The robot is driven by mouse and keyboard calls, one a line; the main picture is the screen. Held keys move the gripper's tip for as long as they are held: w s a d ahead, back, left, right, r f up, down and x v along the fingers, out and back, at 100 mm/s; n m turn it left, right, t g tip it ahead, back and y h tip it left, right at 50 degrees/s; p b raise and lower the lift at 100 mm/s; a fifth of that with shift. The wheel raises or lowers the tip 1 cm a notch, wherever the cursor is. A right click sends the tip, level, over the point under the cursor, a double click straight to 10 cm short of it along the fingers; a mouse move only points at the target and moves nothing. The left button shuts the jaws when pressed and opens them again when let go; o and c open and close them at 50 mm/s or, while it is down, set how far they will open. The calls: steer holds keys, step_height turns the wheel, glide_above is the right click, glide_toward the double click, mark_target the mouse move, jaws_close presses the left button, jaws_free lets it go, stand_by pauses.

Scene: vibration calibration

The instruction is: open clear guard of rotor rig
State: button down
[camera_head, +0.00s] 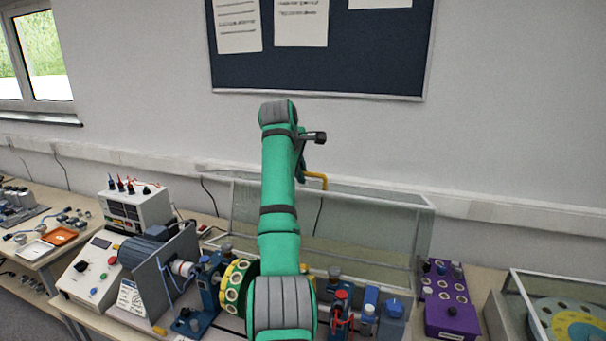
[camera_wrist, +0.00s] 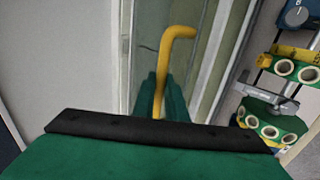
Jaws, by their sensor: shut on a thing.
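The clear guard (camera_head: 372,232) of the rotor rig is a see-through box with a pale frame, standing behind and above the rig in the head view. It appears raised, with the rig's parts uncovered in front of it. Its yellow handle (camera_head: 317,177) shows just right of my arm, near the guard's top edge. In the wrist view, the yellow handle (camera_wrist: 176,48) runs up between the green fingers of my gripper (camera_wrist: 160,88), which is shut on it. The rotor disc (camera_head: 236,288), yellow-green with pale rings, is partly hidden by my arm.
A motor (camera_head: 143,250) behind a grey plate and a control box (camera_head: 92,265) stand left. A white power supply (camera_head: 135,207) is behind them. A purple block (camera_head: 450,305) and another clear case (camera_head: 560,285) are right. The wall and noticeboard (camera_head: 320,65) lie behind.

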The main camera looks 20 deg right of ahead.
steer(key=shift+f, duration=0.2)
steer(key=c, duration=2.1)
jaws_free()
steer(key=shift+a, duration=0.25)
steer(key=shift+s+r, duration=0.15)
steer(key=shift+s+r, duration=0.1)
steer(key=shift+r, duration=0.15)
steer(key=v, duration=1)
steer(key=shift+a, duration=0.15)
